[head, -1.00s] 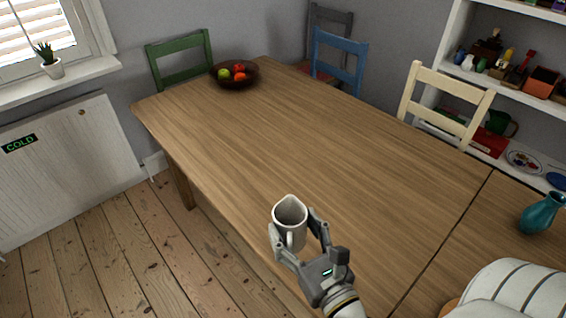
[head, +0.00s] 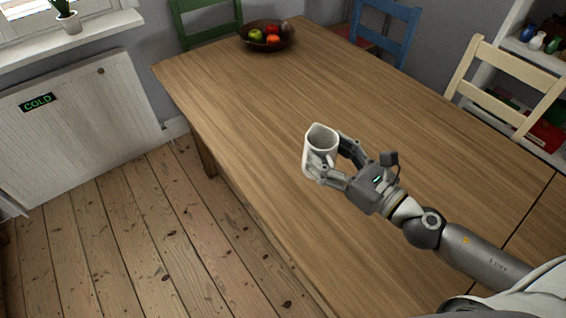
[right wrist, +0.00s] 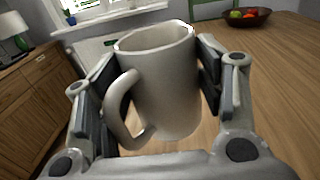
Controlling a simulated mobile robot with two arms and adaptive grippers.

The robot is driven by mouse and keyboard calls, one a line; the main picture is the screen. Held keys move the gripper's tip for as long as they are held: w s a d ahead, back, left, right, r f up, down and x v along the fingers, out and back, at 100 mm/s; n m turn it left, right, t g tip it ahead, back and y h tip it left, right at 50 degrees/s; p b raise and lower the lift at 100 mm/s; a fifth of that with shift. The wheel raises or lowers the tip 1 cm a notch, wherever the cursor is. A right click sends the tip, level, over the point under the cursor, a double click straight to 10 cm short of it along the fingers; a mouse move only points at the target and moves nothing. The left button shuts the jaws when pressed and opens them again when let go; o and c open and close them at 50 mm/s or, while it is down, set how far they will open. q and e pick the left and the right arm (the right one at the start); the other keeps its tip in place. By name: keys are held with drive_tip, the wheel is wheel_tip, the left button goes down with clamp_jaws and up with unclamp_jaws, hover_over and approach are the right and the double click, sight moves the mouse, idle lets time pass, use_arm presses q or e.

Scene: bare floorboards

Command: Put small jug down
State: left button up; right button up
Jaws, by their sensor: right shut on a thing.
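The small jug (head: 319,150) is white-grey with a handle and a pouring lip, and it is upright. My right gripper (head: 334,164) is shut on it, with one finger on each side of the body. In the head view the jug shows over the wooden table (head: 262,118), near its left long edge. In the right wrist view the jug (right wrist: 166,85) fills the middle, with its handle toward the camera at the left. I cannot tell whether its base touches the tabletop. My left gripper is not in view.
A dark fruit bowl (head: 268,37) stands at the table's far end. Green (head: 207,22), blue (head: 385,30) and cream (head: 507,85) chairs stand around the table. The tabletop between jug and bowl is clear. Bare floorboards (head: 120,230) lie left of the table.

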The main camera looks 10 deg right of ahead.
use_arm(q)
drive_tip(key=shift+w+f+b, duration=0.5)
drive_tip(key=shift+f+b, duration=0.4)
drive_tip(key=shift+b, duration=0.2)
use_arm(e)
drive_tip(key=shift+w+a+f, duration=1.1)
drive_tip(key=shift+w+f, duration=0.7)
drive_tip(key=shift+f, duration=0.25)
drive_tip(key=shift+w+a+f, duration=1.1)
drive_tip(key=shift+w+f, duration=0.7)
drive_tip(key=shift+f, duration=0.25)
drive_tip(key=shift+w+a+f, duration=1.1)
drive_tip(key=shift+w+f, duration=0.7)
drive_tip(key=shift+f, duration=0.25)
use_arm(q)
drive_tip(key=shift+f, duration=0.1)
use_arm(e)
drive_tip(key=shift+f, duration=0.2)
drive_tip(key=o, duration=1.3)
